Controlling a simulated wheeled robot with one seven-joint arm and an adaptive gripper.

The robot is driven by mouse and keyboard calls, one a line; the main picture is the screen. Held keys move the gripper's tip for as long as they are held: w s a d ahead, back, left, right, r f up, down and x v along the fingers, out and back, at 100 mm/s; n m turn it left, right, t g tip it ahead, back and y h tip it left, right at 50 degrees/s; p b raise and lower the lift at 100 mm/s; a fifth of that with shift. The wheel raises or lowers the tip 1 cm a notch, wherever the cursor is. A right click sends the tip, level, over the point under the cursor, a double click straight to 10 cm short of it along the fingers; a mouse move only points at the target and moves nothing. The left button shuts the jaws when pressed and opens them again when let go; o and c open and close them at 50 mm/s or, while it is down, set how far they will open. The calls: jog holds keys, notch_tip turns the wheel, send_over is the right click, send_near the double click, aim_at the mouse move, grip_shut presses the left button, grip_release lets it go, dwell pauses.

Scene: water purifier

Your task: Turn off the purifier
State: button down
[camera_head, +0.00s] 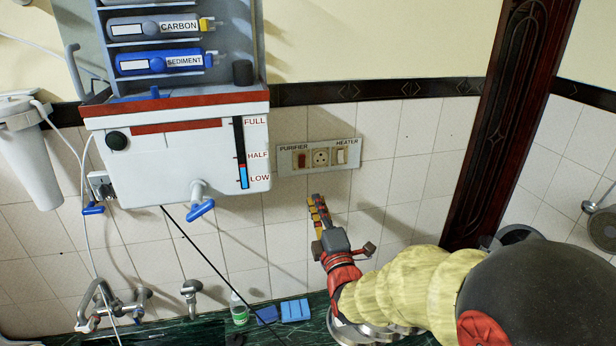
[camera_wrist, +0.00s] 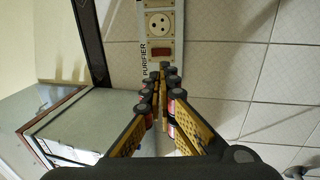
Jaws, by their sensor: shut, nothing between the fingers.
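The water purifier (camera_head: 185,140) hangs on the tiled wall at the left. To its right is a wall switch panel (camera_head: 285,166) labelled PURIFIER and HEATER. The purifier switch (camera_head: 301,161) is a red-brown rocker at the panel's left, beside a round socket. My gripper (camera_head: 316,200) is shut and empty, just below the panel and pointing up at it. In the wrist view the closed fingertips (camera_wrist: 164,72) lie close to the purifier switch (camera_wrist: 162,50) in the picture. I cannot tell whether they touch it or which way the rocker is set.
The heater switch (camera_head: 341,157) is a pale rocker at the panel's right end. A blue tap (camera_head: 201,209) juts from the purifier's underside. A green counter (camera_head: 215,332) with a bottle (camera_head: 238,308) and blue sponges (camera_head: 294,310) lies below. The wall right of the panel is clear.

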aim_at(303, 161)
jog(key=p+x, duration=0.3)
jog(key=x, duration=1)
jog(key=shift+w+a+r, duration=0.15)
jog(key=shift+w, duration=0.2)
jog(key=shift+w+r+g+p, duration=0.3)
jog(key=shift+r+g+p, duration=0.15)
jog(key=shift+r+g, duration=0.05)
jog(key=r+g+p, duration=0.1)
jog(key=g, duration=0.1)
jog(key=shift+r+g+h+p, duration=0.1)
jog(key=shift+g+h+p, duration=0.2)
jog(key=shift+p, duration=0.1)
jog(key=shift+f, duration=0.4)
